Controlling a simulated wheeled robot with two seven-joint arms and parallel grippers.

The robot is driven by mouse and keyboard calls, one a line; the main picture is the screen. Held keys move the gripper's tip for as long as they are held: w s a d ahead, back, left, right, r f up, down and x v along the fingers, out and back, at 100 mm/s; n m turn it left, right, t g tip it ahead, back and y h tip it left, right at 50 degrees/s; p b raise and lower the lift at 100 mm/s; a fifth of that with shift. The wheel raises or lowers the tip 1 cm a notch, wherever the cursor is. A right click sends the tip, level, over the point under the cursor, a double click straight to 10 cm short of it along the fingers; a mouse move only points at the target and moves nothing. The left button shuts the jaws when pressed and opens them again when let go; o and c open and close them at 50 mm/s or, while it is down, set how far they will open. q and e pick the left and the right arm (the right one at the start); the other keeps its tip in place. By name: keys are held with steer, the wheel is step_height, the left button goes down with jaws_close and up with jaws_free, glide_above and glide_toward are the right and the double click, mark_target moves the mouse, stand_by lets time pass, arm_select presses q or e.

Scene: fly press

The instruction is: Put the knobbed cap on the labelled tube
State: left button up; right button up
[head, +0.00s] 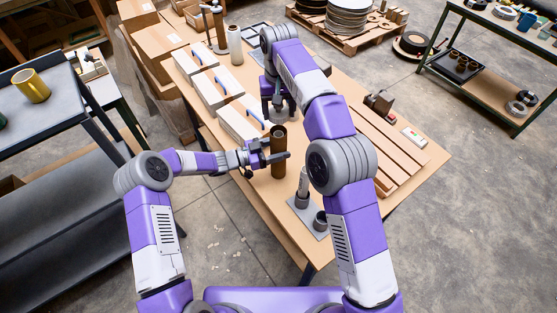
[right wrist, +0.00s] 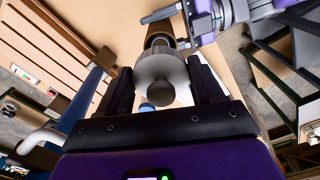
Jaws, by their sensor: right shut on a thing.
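A brown tube (head: 278,160) stands upright near the middle of the table's left side; no label can be made out. My left gripper (head: 272,157) is at the tube from the left with its fingers around it; whether they press on it is unclear. My right gripper (head: 279,113) is above and just behind the tube in the head view. In the right wrist view it is shut on the grey knobbed cap (right wrist: 160,75), with the round knob towards the camera. The tube (right wrist: 158,40) shows just beyond the cap, roughly in line. Whether they touch is hidden.
A grey plate (head: 318,232) with upright parts stands at the table's near edge. White boxes with blue handles (head: 237,119) line the left side. Wooden slats (head: 368,160) lie at right. A dark shelf cart (head: 60,125) stands left of the table.

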arm_select(q)
steer(key=c, duration=0.8)
steer(key=shift+c, duration=0.2)
arm_select(e)
glide_above(279, 136)
steer(key=shift+w+f, duration=0.1)
steer(key=shift+f, duration=2.4)
steer(key=shift+f, duration=0.1)
steer(key=shift+f, duration=0.8)
steer(key=shift+f, duration=0.65)
steer(key=o, duration=1.1)
